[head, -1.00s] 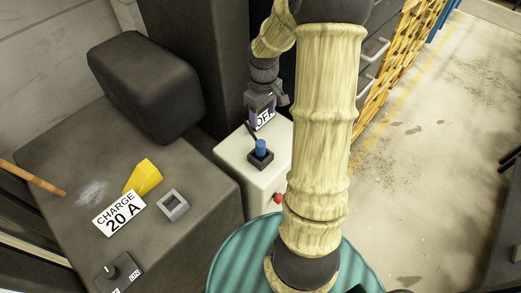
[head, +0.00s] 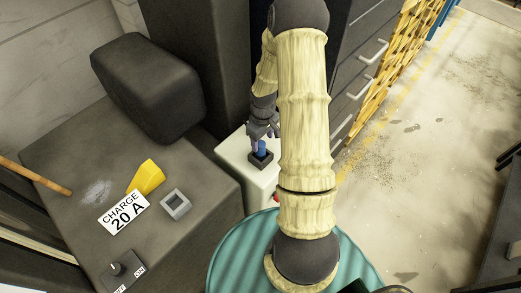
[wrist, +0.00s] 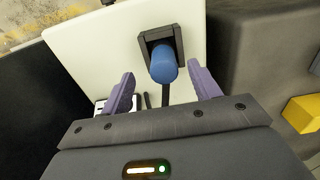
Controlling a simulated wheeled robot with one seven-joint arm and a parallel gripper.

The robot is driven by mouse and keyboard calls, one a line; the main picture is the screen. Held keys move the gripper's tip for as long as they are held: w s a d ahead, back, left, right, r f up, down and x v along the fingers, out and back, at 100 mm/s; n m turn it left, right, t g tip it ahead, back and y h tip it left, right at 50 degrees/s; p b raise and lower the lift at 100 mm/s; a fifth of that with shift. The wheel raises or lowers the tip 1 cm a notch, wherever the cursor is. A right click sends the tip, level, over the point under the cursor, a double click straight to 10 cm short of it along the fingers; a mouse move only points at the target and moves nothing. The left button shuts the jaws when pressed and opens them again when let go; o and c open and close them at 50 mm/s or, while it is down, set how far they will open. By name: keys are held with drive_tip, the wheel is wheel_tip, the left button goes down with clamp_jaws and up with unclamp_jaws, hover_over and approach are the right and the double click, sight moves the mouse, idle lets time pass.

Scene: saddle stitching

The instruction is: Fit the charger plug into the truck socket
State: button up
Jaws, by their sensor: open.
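The charger plug, a blue cylinder (head: 261,147), stands upright in a dark square holder (head: 262,161) on a white box. In the wrist view the blue plug (wrist: 163,64) points toward the camera, with a dark cable below it. My gripper (head: 262,139) is just above the plug. In the wrist view my gripper (wrist: 164,86) is open, with one purple finger on each side of the plug and visible gaps between. The truck socket appears to be the grey square frame (head: 176,204) on the dark truck body, left of the white box.
A yellow wedge-shaped piece (head: 147,178) and a "CHARGE 20 A" label (head: 124,212) lie beside the socket. A rotary switch (head: 124,269) is nearer. A dark seat-like block (head: 147,86) stands behind.

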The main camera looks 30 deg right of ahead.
sight(260, 143)
drive_tip(key=shift+f, duration=0.1)
drive_tip(key=shift+a+f+p, duration=0.25)
drive_tip(key=shift+f+p, duration=0.65)
drive_tip(key=shift+f, duration=0.05)
drive_tip(key=shift+w+f+p, duration=0.15)
drive_tip(key=shift+f+p, duration=0.35)
drive_tip(key=shift+f, duration=1.05)
drive_tip(key=c, duration=1.2)
drive_tip(key=shift+r, duration=0.1)
wheel_tip(260, 143, up, 10)
drive_tip(key=b, duration=0.3)
